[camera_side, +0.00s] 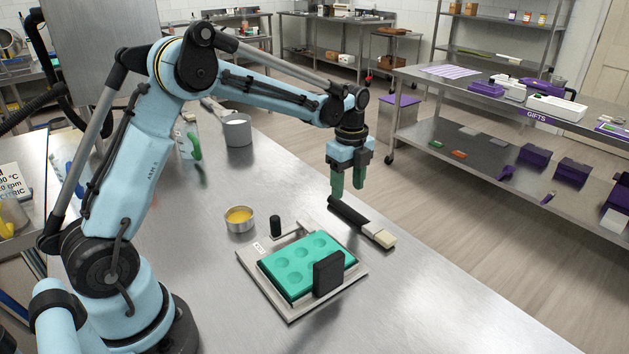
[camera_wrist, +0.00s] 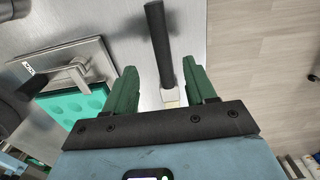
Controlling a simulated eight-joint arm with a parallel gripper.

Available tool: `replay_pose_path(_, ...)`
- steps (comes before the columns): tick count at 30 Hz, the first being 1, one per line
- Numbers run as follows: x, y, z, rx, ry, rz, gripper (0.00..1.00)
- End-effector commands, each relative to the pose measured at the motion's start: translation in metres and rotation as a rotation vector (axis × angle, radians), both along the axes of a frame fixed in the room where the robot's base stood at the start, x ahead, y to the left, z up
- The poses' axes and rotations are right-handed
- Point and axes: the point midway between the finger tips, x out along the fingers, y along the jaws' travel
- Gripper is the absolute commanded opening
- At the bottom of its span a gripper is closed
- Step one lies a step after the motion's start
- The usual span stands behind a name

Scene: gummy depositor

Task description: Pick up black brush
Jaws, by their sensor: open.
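The black brush (camera_side: 350,215) lies on the steel table near its right edge, with its pale bristle end (camera_side: 385,239) toward the lower right. In the wrist view the black brush (camera_wrist: 158,42) runs down from the top, and its bristle end is partly hidden behind my gripper body. My gripper (camera_side: 348,195) is open and empty, with green fingers pointing down above the handle end of the brush. In the wrist view my gripper (camera_wrist: 158,82) has one finger on either side of the brush. The side view shows the fingertips close over it; contact cannot be told.
A teal mold (camera_side: 300,262) with round cavities sits on a metal plate (camera_side: 290,312), left of the brush, with a black block (camera_side: 328,274) at its front. A small tin of yellow stuff (camera_side: 239,218) and a metal pot (camera_side: 238,131) stand farther left. The table's right edge is close.

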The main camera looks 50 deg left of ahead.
Motion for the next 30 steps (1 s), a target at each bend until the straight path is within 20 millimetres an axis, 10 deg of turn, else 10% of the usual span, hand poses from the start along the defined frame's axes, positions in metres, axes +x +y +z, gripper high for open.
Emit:
replay_pose_path(25,0.003,0.002,-0.062,0.000,-0.001,0.002,0.56)
replay_pose_path(30,0.003,0.002,-0.062,0.000,-0.001,0.002,0.31)
